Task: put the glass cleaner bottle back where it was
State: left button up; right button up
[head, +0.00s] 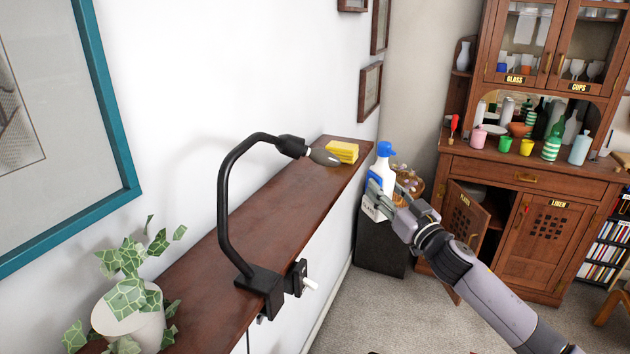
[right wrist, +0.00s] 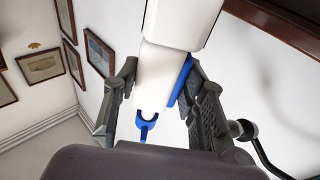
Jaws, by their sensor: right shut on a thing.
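The glass cleaner bottle (head: 383,175) is white with a blue spray head and a blue label. My right gripper (head: 383,200) is shut on it and holds it upright in the air, to the right of the shelf's far end in the head view. In the right wrist view the bottle (right wrist: 165,65) sits between the two fingers (right wrist: 160,95), its blue trigger showing below. The wooden wall shelf (head: 210,270) runs along the white wall. My left gripper is not in view.
Yellow sponges (head: 342,151) lie at the shelf's far end. A black clamped lamp (head: 228,200) arches over the shelf, its head near the sponges. A potted ivy (head: 130,315) stands at the near end. The shelf's middle is bare. A wooden cabinet (head: 530,220) stands at right.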

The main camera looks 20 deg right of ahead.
notch_tip(320, 180, up, 5)
jog(key=w+d+m+h, duration=0.1)
jog(key=w+d, duration=0.1)
jog(key=d, duration=0.1)
jog(key=w+a+p, duration=0.2)
jog(key=w+a, duration=0.2)
jog(key=w+a+p, duration=0.2)
jog(key=w+a, duration=0.2)
jog(key=w+a+p, duration=0.2)
jog(key=w+a, duration=0.2)
jog(key=shift+w+f, duration=0.35)
jog(key=shift+f, duration=0.35)
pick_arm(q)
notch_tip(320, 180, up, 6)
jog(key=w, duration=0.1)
pick_arm(e)
jog(key=shift+s+d, duration=0.15)
jog(key=o, duration=0.5)
jog(key=shift+f, duration=0.1)
jog(key=shift+o, duration=0.9)
